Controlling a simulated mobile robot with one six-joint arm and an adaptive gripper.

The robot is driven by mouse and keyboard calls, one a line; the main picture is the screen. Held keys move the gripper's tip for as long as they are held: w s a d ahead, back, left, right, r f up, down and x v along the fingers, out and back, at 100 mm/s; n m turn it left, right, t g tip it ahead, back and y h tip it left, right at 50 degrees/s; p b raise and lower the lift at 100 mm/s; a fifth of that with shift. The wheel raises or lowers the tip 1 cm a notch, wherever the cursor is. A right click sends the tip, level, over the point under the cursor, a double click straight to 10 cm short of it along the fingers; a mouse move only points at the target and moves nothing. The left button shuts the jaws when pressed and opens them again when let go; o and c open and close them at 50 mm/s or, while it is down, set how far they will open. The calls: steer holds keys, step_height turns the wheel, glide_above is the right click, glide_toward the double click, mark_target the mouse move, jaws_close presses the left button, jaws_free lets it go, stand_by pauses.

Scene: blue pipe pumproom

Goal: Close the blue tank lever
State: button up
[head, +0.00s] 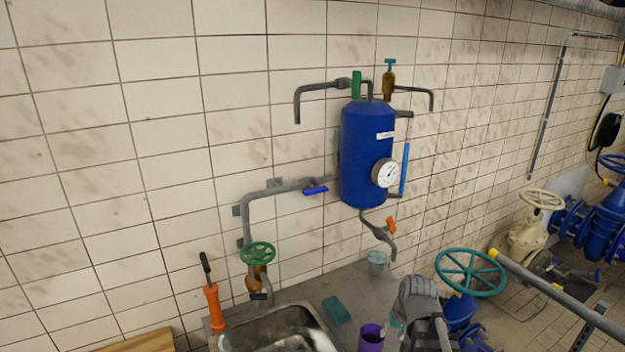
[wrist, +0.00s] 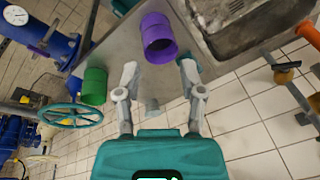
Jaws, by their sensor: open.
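The blue tank (head: 368,150) hangs on the tiled wall in the head view, with a round white gauge (head: 385,173) on its front. A blue lever (head: 315,190) sits on the grey pipe at its left, lying nearly level and roughly in line with the pipe. A green lever (head: 356,85) stands upright on the pipe above the tank. An orange lever (head: 391,225) is on the pipe below it. My gripper (wrist: 158,72) is open and empty in the wrist view, pointing over the counter, apart from the tank. The blue lever cannot be made out in the wrist view.
A purple cup (wrist: 158,38) stands just beyond my fingers; a green cup (wrist: 94,86) is left of them. A teal handwheel (head: 470,272) is at right.

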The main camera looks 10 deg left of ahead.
steer(key=w+a+r+m+t+y+p, duration=0.3)
steer(key=w+a+r+t+y, duration=0.35)
steer(key=w+a+r, duration=0.65)
steer(key=m+t+y, duration=0.2)
steer(key=m+t, duration=0.5)
steer(key=m, duration=0.1)
glide_toward(317, 192)
steer(key=v, duration=0.3)
steer(key=shift+w+r+g, duration=0.1)
steer(key=shift+r+g, duration=0.15)
steer(key=shift+r, duration=0.05)
steer(key=x, duration=1.3)
steer(key=shift+w+a+f, duration=0.1)
steer(key=shift+w+a, duration=0.05)
steer(key=shift+w, duration=0.2)
